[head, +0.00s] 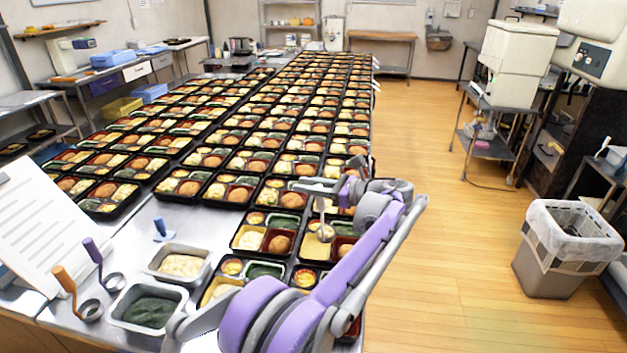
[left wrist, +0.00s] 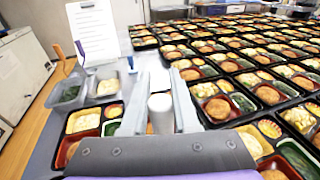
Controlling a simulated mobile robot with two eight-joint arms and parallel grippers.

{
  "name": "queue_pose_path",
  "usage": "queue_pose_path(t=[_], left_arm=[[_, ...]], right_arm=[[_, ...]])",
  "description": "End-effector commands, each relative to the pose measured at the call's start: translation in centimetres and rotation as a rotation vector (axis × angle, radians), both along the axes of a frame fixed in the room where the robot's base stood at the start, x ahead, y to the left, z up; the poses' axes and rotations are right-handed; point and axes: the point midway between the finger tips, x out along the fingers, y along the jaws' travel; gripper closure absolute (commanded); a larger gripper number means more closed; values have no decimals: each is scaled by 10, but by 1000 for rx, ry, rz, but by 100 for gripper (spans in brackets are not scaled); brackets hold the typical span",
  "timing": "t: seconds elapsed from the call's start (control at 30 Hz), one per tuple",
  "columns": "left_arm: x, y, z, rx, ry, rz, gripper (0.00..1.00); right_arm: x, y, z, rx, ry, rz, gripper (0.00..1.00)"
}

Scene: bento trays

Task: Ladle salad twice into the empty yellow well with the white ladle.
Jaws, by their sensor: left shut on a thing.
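My left gripper (head: 318,188) is shut on the white ladle (head: 322,215) and holds it upright above a bento tray on the table's right side. In the left wrist view, the ladle's pale handle (left wrist: 160,110) sits between the two grey fingers. The ladle's bowl hangs at or just above the tray's yellow well (head: 313,248); I cannot tell whether it touches or what it holds. Pale salad (head: 181,264) fills a steel pan at the near left; the pan also shows in the left wrist view (left wrist: 107,98). My right gripper is not in view.
A pan of dark green food (head: 148,312) stands nearer. Orange-handled (head: 66,280) and purple-handled (head: 93,252) ladles stand left of it, and a blue handle (head: 161,229) behind the salad. A sheet on a stand (head: 40,225) is at left. Filled bento trays crowd the table behind.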

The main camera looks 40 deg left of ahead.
Motion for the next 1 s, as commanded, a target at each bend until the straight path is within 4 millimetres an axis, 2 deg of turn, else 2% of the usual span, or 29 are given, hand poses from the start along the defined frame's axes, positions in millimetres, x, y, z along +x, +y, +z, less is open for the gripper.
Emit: queue_pose_path(t=[0.53,1.0], left_arm=[[-22,40,-19,-270,-150,2,100],[-37,66,-50,-486,-270,2,100]], right_arm=[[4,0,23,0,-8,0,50],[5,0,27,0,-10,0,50]])
